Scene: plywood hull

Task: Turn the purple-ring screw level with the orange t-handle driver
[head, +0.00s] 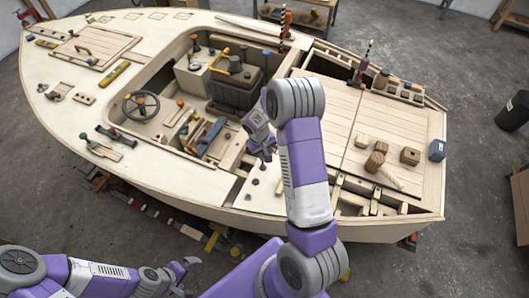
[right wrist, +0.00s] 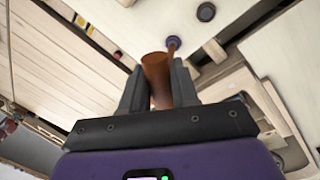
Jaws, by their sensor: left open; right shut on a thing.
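My right gripper (head: 266,151) reaches over the near side of the plywood hull. In the right wrist view my right gripper (right wrist: 158,92) is shut on the orange t-handle driver (right wrist: 156,68), whose thick orange-brown handle stands between the fingers. The purple-ring screw (right wrist: 173,41) shows just beyond the handle on the pale panel. A thin orange-brown piece runs down from the ring beside the handle; I cannot tell whether the driver's tip sits in the screw. The screw's slot angle is hidden. My left gripper (head: 184,275) is open and empty at the lower left, off the hull.
A dark round fitting (right wrist: 206,12) sits on the panel right of the screw. In the head view, small dark fittings (head: 255,182) line the near deck. A steering wheel (head: 141,105) and a dark engine box (head: 235,85) stand left of my right gripper. Wooden blocks (head: 375,161) lie right.

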